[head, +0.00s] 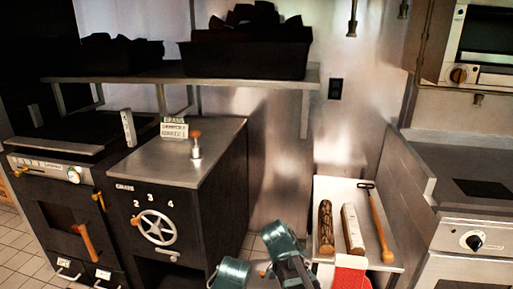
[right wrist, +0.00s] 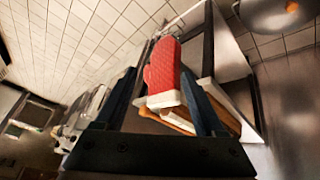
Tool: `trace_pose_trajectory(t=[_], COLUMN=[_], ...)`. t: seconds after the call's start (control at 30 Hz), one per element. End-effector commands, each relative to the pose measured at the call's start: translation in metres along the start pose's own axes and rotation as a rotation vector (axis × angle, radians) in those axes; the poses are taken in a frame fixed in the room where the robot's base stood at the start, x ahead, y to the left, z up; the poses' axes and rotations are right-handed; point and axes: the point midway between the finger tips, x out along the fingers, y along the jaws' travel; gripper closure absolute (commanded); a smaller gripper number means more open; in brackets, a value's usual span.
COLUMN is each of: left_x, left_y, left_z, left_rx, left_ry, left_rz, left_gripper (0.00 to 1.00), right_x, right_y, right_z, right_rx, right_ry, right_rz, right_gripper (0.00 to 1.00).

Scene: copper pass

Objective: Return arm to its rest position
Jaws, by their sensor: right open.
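My right gripper (right wrist: 158,78) is open in the right wrist view, its two dark fingers spread apart. A red quilted pad with a white edge (right wrist: 163,75) shows between and beyond the fingers; I cannot tell whether they touch it. In the head view the red pad (head: 351,273) is at the front of a small side shelf (head: 332,187). Teal links of my arm show at the bottom middle, near the shelf's left side; no gripper jaws can be made out there. My left gripper is not in view.
The shelf holds a dark log (head: 326,228), a pale log (head: 352,230) and a wooden-handled tool (head: 380,225). A black cabinet with a handwheel (head: 157,226) stands left. A steel counter (head: 470,180) stands right. A wall shelf (head: 180,76) holds black bins above.

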Motion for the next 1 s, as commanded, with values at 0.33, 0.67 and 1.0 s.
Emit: trace_pose_trajectory(t=[0.33,0.67,1.0], left_x=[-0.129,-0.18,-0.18], left_y=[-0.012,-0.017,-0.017], left_z=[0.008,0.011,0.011], left_rx=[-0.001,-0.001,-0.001], left_ry=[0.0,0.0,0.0], left_rz=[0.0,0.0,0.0], left_gripper=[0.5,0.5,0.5], right_x=[-0.138,-0.2,-0.202], right_y=[0.065,0.098,0.1], right_z=[0.046,0.077,0.081], right_rx=[-0.844,-1.336,-1.392], right_ry=[-0.203,-0.268,-0.272], right_rz=[-0.177,-0.353,-0.376], right_gripper=[0.29,0.29,0.29])
